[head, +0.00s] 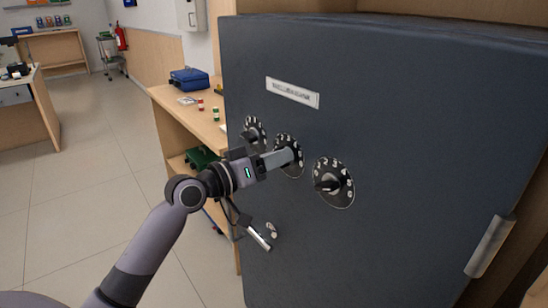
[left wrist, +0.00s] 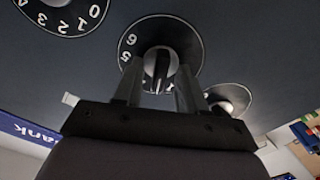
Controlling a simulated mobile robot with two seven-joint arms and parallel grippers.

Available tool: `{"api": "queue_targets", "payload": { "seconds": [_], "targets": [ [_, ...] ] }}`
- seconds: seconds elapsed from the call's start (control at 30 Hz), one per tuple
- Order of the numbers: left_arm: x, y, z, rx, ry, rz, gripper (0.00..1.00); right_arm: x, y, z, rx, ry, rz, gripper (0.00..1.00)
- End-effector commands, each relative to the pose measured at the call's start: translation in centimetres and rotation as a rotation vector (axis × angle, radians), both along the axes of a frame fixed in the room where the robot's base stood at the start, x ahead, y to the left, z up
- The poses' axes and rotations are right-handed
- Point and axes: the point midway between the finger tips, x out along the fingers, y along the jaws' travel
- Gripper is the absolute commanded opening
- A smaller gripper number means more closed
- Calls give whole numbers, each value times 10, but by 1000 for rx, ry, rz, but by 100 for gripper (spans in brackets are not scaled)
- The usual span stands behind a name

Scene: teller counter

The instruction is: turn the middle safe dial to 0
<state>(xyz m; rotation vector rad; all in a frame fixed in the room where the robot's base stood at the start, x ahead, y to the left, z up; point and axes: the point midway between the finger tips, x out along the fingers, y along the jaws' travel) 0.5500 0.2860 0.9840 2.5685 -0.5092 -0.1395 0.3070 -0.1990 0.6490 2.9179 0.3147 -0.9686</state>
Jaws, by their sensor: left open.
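The middle safe dial (head: 290,141) is a round black dial with white numbers on the dark safe door. My left gripper (head: 281,157) is at its front and covers part of it. In the left wrist view, the middle dial (left wrist: 188,38) has its knob (left wrist: 160,62) between the tips of my open left gripper (left wrist: 159,82). A finger stands on each side of the knob; contact cannot be told. The numbers 5 and 6 show on the dial's left side there; the value it is set to cannot be read. My right gripper is not in view.
The left dial (head: 254,130) and right dial (head: 345,188) flank the middle one closely. A metal handle (head: 258,238) sits lower on the safe door (head: 400,120). A wooden shelf unit with a blue case (head: 189,80) stands left of the safe. The floor at left is clear.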

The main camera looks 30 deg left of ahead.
Motion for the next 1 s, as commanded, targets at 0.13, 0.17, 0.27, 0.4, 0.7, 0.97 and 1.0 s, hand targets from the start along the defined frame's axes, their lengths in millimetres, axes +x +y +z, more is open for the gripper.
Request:
{"api": "queue_targets", "payload": {
  "seconds": [0.13,0.17,0.27,0.4,0.7,0.97,1.0],
  "targets": [
    [0,0,0,0,0,0,40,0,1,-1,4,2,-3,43],
    [0,0,0,0,0,0,40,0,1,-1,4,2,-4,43],
    [0,0,0,1,0,0,21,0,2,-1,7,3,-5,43],
    [0,0,0,1,-1,1,0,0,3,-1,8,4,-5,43],
    [0,0,1,-27,12,1,0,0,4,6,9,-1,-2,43],
    [1,1,3,-156,67,1,0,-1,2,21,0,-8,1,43],
    [0,1,3,-185,78,1,0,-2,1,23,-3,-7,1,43]
  ]
}}
